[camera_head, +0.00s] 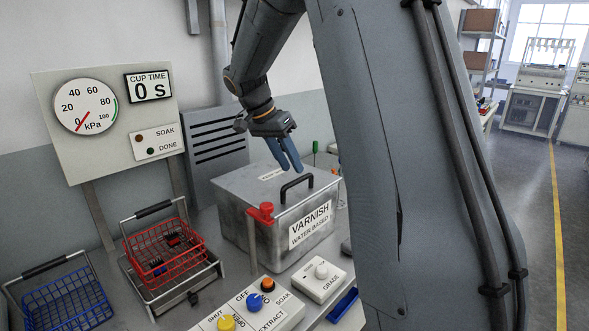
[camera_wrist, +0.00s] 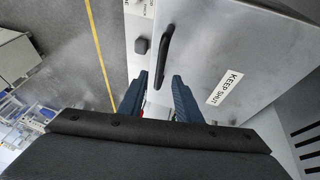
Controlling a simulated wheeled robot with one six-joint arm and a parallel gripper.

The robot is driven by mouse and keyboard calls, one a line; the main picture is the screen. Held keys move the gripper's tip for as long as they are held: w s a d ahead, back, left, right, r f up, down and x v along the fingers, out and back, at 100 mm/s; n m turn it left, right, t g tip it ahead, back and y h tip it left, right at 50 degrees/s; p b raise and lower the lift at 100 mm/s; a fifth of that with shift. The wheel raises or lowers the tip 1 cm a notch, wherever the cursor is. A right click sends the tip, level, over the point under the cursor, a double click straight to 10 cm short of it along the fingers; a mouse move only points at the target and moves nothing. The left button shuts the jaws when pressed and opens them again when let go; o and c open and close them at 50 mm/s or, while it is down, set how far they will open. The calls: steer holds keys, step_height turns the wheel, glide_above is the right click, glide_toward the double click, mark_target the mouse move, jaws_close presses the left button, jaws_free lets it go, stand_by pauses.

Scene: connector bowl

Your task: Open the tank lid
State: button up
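The grey metal tank (camera_head: 237,228) stands on the bench and carries a VARNISH WATER BASED label (camera_head: 309,224). Its lid (camera_head: 243,190) lies flat and shut on top. A black bar handle (camera_head: 297,184) is on the lid; it also shows in the wrist view (camera_wrist: 165,50), just beyond my fingertips. The lid bears a KEEP SHUT label (camera_wrist: 225,87). My gripper (camera_head: 287,165) points down above the lid, behind the handle in the head view. Contact with the lid is not visible.
A red valve (camera_head: 262,212) is at the tank's front left corner. A control box with yellow and blue knobs (camera_head: 254,301) and a GRADE box (camera_head: 323,280) stand in front. A red basket (camera_head: 163,257) and blue basket (camera_head: 65,302) are at left. A gauge panel (camera_head: 108,125) stands behind.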

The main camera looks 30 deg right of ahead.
steer(key=shift+p+x, duration=0.5)
steer(key=shift+x, duration=1.35)
jaws_close()
